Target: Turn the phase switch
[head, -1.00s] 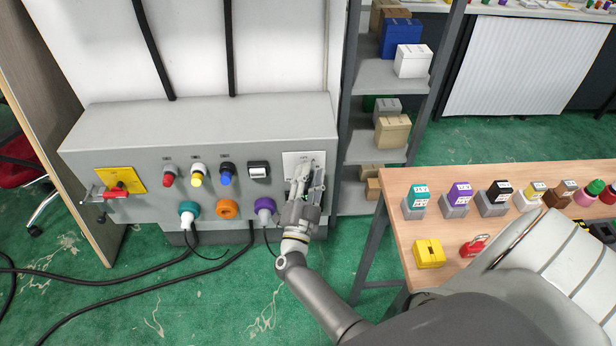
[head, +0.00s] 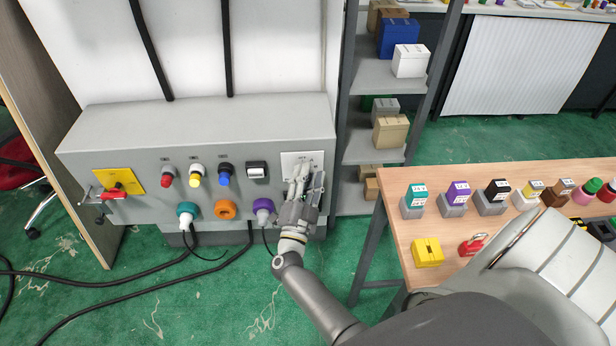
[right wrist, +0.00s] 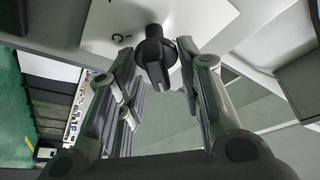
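The phase switch is a black rotary knob (right wrist: 154,58) on a white square plate (right wrist: 100,25). The plate also shows in the head view (head: 291,158), at the right end of the grey machine panel; there the knob is hidden behind my right gripper (head: 304,178). In the right wrist view my right gripper (right wrist: 158,62) is open, with one finger on each side of the knob. Small gaps seem to show between the fingertips and the knob, but contact is hard to judge. My left gripper is not in view.
The panel (head: 200,120) also carries a red-handled switch (head: 118,192), coloured buttons and round sockets, with a purple plug (head: 263,207) close left of my gripper. A shelf rack (head: 380,152) stands right of the panel. A wooden table (head: 400,228) holds several small items.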

